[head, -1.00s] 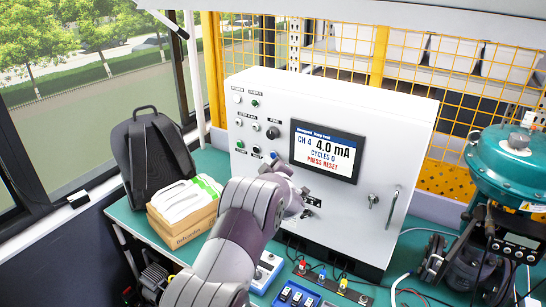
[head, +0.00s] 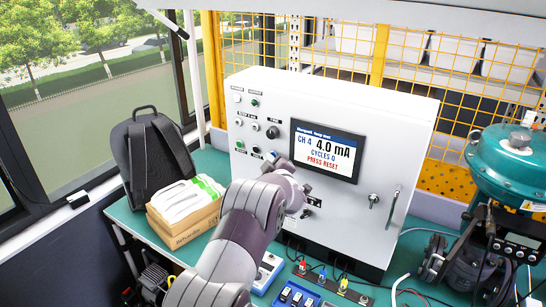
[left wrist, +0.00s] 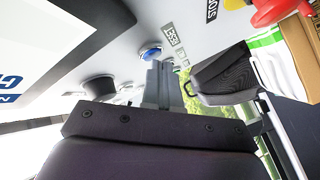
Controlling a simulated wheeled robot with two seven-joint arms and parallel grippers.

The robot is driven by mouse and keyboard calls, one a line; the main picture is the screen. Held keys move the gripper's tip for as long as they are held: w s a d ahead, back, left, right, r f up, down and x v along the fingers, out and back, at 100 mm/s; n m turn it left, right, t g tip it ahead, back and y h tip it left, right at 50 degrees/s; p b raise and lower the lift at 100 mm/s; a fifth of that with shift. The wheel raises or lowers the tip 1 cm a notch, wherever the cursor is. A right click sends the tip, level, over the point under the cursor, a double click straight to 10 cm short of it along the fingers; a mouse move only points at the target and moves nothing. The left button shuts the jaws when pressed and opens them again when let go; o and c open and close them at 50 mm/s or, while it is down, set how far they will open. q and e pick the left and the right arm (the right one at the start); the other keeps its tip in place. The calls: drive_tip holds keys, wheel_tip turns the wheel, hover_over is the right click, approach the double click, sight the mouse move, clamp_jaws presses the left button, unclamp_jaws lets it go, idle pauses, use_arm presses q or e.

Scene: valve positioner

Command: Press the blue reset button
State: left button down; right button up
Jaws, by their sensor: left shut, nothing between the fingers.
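The blue reset button (left wrist: 150,53) shows in the left wrist view beside a RESET label (left wrist: 176,40) on the white cabinet face. It sits just beyond the fingertips of my left gripper (left wrist: 160,68), which are closed together with nothing between them. I cannot tell whether the tips touch the button. In the head view the left gripper (head: 277,165) is at the lower left of the cabinet's front panel, largely hidden by my wrist. The cabinet (head: 400,130) has a screen (head: 327,151) reading CH 4, 4.0 mA, CYCLES 0, PRESS RESET. My right gripper is not visible.
Other buttons and a dark knob (head: 272,132) are close by on the panel. A red knob (left wrist: 275,10) shows in the left wrist view. A backpack (head: 150,155) and a cardboard box (head: 184,222) stand left. A teal valve actuator (head: 505,165) stands right.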

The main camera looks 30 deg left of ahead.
use_arm(q)
drive_tip(key=shift+w, duration=0.15)
idle(0.5)
drive_tip(key=shift+s+b, duration=0.45)
drive_tip(key=shift+s, duration=0.3)
drive_tip(key=s, duration=0.1)
drive_tip(key=s+b, duration=0.1)
drive_tip(key=s, duration=0.1)
drive_tip(key=s+b, duration=0.1)
drive_tip(key=s, duration=0.1)
drive_tip(key=shift+a, duration=0.25)
idle(0.4)
